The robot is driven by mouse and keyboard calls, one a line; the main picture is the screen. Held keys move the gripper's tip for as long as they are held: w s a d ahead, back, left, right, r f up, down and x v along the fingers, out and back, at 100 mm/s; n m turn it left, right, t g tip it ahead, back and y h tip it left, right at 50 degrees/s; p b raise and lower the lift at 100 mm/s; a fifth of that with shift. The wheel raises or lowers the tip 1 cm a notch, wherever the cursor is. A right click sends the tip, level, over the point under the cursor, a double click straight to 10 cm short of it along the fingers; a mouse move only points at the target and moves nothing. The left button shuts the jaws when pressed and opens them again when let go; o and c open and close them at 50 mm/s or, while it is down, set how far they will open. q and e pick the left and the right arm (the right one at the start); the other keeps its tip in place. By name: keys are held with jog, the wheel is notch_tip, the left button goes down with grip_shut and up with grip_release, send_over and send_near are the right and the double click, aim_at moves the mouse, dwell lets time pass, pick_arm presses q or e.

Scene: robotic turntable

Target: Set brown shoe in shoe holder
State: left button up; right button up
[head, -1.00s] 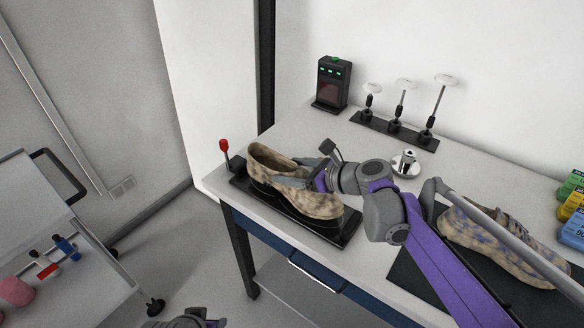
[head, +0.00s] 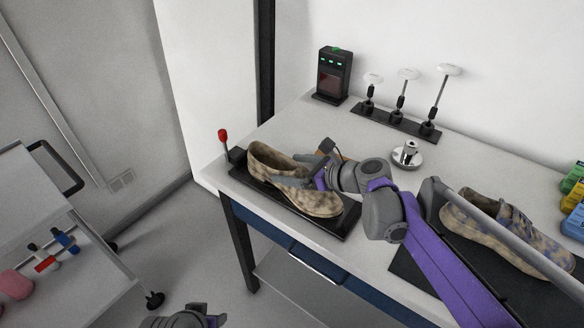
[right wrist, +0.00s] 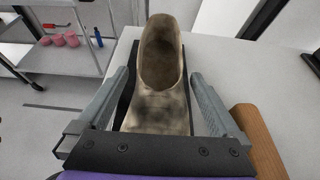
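The mottled brown shoe (head: 318,204) rests in the black shoe holder (head: 345,226) at the left end of the table, toe toward the front right. It also shows in the right wrist view (right wrist: 160,85), opening facing up. My right gripper (head: 318,172) is low over the middle of the shoe. In the right wrist view its two fingers (right wrist: 160,105) stand on either side of the shoe, spread, with gaps beside it. My left gripper (head: 195,316) shows only in part at the bottom edge; its fingers are not clear.
A red-knobbed lever (head: 223,136) stands at the holder's far left end. A second mottled shoe (head: 505,232) lies on a dark mat at right. Behind are a black device (head: 333,76), a rack of white-topped posts (head: 396,128) and a metal knob (head: 408,154). A brown block (right wrist: 262,140) is beside the right finger.

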pick_arm(q)
jog(key=shift+r+p, duration=0.3)
jog(key=shift+p, duration=0.05)
pick_arm(e)
jog(key=v, duration=1.1)
jog(key=shift+f, duration=0.1)
